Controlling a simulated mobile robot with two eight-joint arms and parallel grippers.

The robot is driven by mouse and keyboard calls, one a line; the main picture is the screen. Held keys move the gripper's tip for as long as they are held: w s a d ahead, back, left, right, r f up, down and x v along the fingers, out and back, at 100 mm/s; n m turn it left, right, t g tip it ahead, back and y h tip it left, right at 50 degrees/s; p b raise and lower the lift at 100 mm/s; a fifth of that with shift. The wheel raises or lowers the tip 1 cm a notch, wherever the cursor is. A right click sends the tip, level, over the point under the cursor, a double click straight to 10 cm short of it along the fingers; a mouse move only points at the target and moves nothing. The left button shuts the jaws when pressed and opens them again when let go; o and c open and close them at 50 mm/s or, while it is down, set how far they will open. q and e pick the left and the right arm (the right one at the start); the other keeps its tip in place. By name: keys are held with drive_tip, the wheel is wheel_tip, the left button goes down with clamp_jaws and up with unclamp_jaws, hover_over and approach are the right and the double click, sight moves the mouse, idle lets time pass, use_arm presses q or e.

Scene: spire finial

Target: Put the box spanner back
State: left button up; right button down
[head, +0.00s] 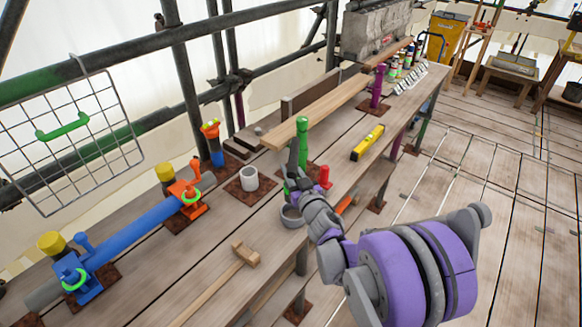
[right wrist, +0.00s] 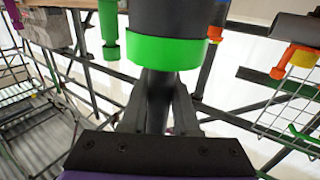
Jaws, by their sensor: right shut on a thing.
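My right gripper (head: 298,188) is over the near part of the bench, partly hidden behind its own wrist. In the right wrist view it (right wrist: 157,98) is shut on the narrow dark shaft of a tool that I take to be the box spanner (right wrist: 157,86). Its wider dark end carries a bright green collar (right wrist: 165,51). In the head view the tool is mostly hidden by the hand. A round grey cup shape (head: 291,216) shows right beside the fingers; I cannot tell whether it is part of the tool. My left gripper is not in view.
A green post (head: 302,140), a red fitting (head: 325,177), a white mug (head: 249,179) and a yellow level (head: 367,143) are around the hand. A mallet (head: 245,254) lies nearer.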

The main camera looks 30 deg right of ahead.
drive_tip(key=shift+f+b, duration=0.45)
drive_tip(key=shift+f, duration=1.65)
use_arm(q)
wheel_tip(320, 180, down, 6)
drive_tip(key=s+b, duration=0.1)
drive_tip(key=b, duration=0.3)
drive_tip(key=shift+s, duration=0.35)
use_arm(e)
drive_tip(key=shift+f, duration=2.75)
drive_tip(key=c, duration=0.6)
unclamp_jaws()
drive_tip(key=shift+o, duration=0.4)
drive_tip(key=o, duration=0.5)
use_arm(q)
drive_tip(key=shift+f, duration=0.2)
use_arm(e)
drive_tip(key=shift+f, duration=0.1)
